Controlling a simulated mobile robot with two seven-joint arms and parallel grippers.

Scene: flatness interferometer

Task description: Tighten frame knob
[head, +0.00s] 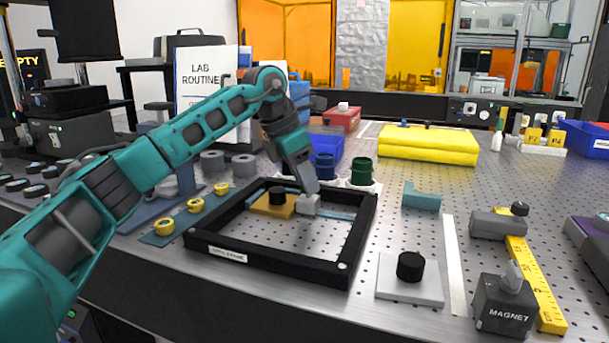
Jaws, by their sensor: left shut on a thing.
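The black rectangular frame (269,270) lies on the perforated metal table, with a label on its front bar. My left gripper (307,196) reaches down inside its far right part and is shut on a small light grey piece (308,206) above a blue strip (340,215). I cannot tell whether this piece is the frame knob, as the fingers partly hide it. A black knob (277,195) stands on a yellow block (268,208) just left of the fingers, apart from them. My right gripper is not in view.
A white plate with a black knob (411,266), a magnet block (505,308) and a yellow ruler (535,285) lie to the right. Blue and green cups (362,171) stand behind the frame. Yellow-capped pieces (194,205) sit on its left. The table between frame and plate is clear.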

